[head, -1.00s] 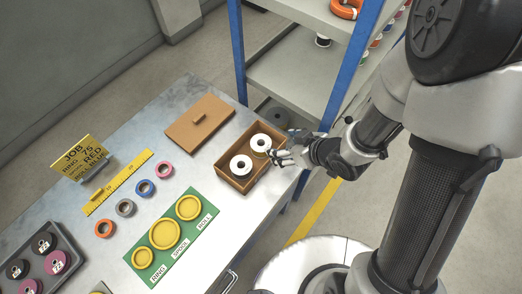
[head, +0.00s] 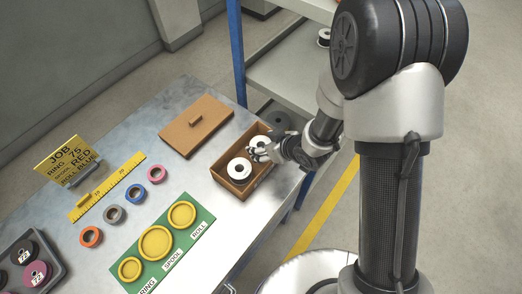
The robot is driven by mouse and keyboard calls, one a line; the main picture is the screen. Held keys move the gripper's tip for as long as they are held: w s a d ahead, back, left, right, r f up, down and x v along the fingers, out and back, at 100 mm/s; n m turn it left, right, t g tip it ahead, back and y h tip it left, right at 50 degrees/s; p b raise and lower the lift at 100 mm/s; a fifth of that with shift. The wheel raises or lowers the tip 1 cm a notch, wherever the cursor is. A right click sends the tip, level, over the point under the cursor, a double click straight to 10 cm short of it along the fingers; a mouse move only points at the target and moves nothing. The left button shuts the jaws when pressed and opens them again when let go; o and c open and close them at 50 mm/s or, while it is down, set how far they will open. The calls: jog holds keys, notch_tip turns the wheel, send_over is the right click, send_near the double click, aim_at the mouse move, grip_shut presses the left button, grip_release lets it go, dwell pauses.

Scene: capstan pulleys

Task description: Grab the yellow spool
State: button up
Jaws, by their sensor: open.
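My gripper (head: 254,153) is open at the wooden box (head: 238,190), over its right part. It hides part of what lies inside. A white spool (head: 239,168) with a dark centre lies in the box's front part, left of my fingers. A second white spool (head: 260,141) is mostly covered by my gripper. I cannot make out a spool that is clearly yellow in the box. The yellow round pieces on the green mat (head: 205,238) sit at the labels: a small one (head: 130,269) at RING, a large one (head: 155,243) at SPOOL, and another (head: 182,215) at ROLL.
A brown lid (head: 205,135) lies behind the box. Coloured rings, including an orange one (head: 92,236), lie beside a yellow ruler (head: 100,192). A yellow job sign (head: 67,160) stands at left. A dark tray (head: 58,268) is front left. A blue shelf post (head: 236,50) rises behind the box.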

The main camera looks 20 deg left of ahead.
jog(key=shift+w+a+f, duration=0.2)
jog(key=shift+a+f, duration=0.1)
jog(key=shift+f, duration=0.1)
jog(key=shift+c, duration=0.3)
jog(key=c, duration=0.8)
jog(key=shift+c, duration=0.4)
jog(key=shift+r, duration=0.2)
